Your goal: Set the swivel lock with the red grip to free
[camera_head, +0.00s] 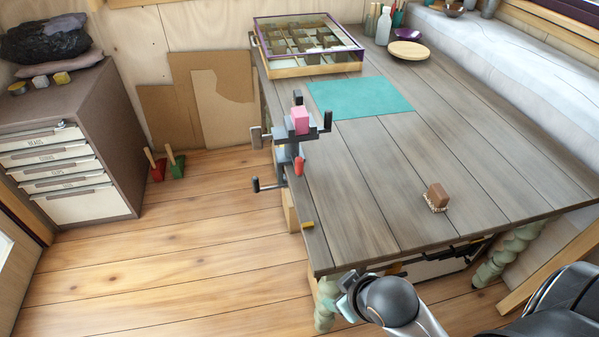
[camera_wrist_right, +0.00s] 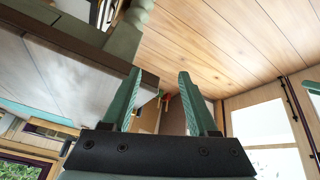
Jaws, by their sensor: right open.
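A grey bench vise (camera_head: 288,140) is clamped on the left edge of the wooden table, with a pink block (camera_head: 300,121) in its top. A red grip (camera_head: 299,166) sticks up on the vise's lower front side; its lock setting is too small to read. The vise also has black-ended handles. My right gripper (camera_head: 345,297) is low beside the table's near edge, well apart from the red grip. Its two teal fingers show apart and empty in the right wrist view (camera_wrist_right: 161,75). My left gripper is out of view.
The table (camera_head: 470,150) carries a teal mat (camera_head: 360,98), a brown brush (camera_head: 436,197) and a glass-topped case (camera_head: 308,68). A table leg (camera_head: 327,300) stands near my right gripper. A drawer cabinet (camera_head: 75,150) stands left.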

